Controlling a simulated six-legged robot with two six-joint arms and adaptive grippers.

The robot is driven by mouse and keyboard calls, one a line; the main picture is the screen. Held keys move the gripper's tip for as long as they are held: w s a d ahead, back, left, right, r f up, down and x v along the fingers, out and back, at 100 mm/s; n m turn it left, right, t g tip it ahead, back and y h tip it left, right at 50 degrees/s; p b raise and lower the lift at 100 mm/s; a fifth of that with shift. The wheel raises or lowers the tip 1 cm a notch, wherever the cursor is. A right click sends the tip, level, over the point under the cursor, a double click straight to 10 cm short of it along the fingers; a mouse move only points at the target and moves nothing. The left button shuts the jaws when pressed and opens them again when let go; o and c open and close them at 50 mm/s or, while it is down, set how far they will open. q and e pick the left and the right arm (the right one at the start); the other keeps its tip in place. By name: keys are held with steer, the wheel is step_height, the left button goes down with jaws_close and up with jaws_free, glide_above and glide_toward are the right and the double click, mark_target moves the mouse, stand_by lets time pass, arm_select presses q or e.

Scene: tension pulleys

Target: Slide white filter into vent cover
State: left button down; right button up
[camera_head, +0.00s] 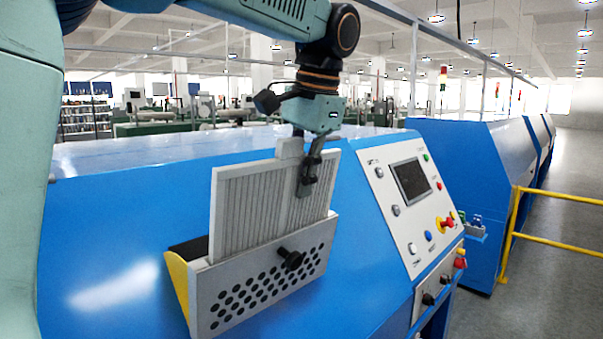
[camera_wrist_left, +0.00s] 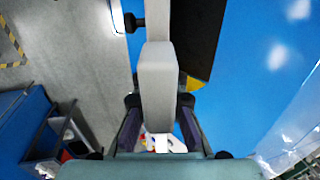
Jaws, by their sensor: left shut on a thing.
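The white filter (camera_head: 250,208) is a pleated panel with a pale frame, standing nearly upright in the head view. Its lower edge is behind the front of the vent cover (camera_head: 262,287), a grey perforated plate with a black knob and yellow side, tilted out from the blue machine. My left gripper (camera_head: 309,178) is shut on the filter at its top edge. In the left wrist view the gripper (camera_wrist_left: 160,118) has its fingers on both sides of the filter's pale tab (camera_wrist_left: 157,85). How deep the filter sits is hidden by the cover. My right gripper is not in view.
The blue machine (camera_head: 110,225) fills the space around the cover. A control panel (camera_head: 408,200) with a screen, buttons and a red-yellow knob is to the right. A yellow railing (camera_head: 560,240) stands at the far right. Open floor lies beyond.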

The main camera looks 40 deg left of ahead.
mark_target(296, 220)
arm_select(q)
steer(key=shift+f, duration=0.25)
steer(key=shift+a+f, duration=0.1)
steer(key=shift+f, duration=0.2)
stand_by(0.6)
steer(key=shift+f, duration=0.15)
steer(key=shift+b+x, duration=0.6)
steer(key=shift+x, duration=1)
steer(key=shift+p, duration=0.4)
steer(key=shift+f, duration=0.2)
stand_by(0.5)
